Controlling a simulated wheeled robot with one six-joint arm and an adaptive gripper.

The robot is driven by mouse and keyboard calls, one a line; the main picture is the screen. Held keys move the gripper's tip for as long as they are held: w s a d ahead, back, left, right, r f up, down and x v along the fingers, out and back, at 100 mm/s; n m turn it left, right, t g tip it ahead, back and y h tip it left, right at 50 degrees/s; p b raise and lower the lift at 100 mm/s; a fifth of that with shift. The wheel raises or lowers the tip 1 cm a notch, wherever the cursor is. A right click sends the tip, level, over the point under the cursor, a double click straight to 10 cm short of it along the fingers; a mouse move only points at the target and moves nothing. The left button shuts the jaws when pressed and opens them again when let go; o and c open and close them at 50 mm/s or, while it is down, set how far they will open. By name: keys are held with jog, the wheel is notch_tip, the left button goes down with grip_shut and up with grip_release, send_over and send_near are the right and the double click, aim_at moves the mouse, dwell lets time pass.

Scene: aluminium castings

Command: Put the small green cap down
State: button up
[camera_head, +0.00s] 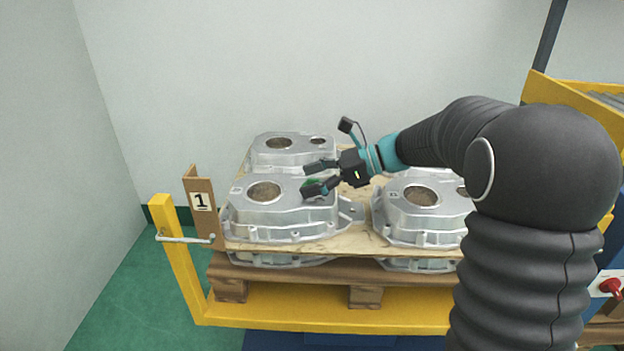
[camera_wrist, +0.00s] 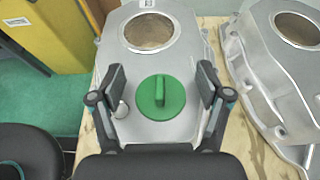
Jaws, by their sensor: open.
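The small green cap (camera_wrist: 160,97) is a round green disc with a raised grip bar. In the wrist view it sits on the flat top of a silver casting (camera_wrist: 190,50), below that casting's large round hole. My gripper (camera_wrist: 160,88) is open, with one finger on each side of the cap and a gap on both sides. In the head view my gripper (camera_head: 312,178) is over the front left casting (camera_head: 290,218), and a bit of the green cap (camera_head: 312,182) shows between its fingers. Whether the cap covers a hole is hidden.
Other castings stand at the back (camera_head: 290,152) and at the right (camera_head: 425,215) on a wooden board (camera_head: 345,243) over a pallet. A yellow frame (camera_head: 180,265) and a brown post marked 1 (camera_head: 200,205) stand at the left. More castings lie under the board.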

jog(key=v, duration=1.2)
jog(key=s+d+f+n+t+h, duration=0.1)
jog(key=s+n+h, duration=0.3)
jog(key=s, duration=0.5)
jog(key=s+d+f+n+t+h, duration=0.2)
jog(key=s+n+h, duration=0.3)
jog(key=s+n, duration=0.3)
jog(key=s+d+f+n+t+h, duration=0.2)
jog(key=s+n, duration=0.4)
jog(key=s, duration=0.4)
notch_tip(320, 180, down, 2)
jog(key=d+h, duration=0.1)
jog(key=h, duration=0.1)
jog(key=shift+s+h+p, duration=0.3)
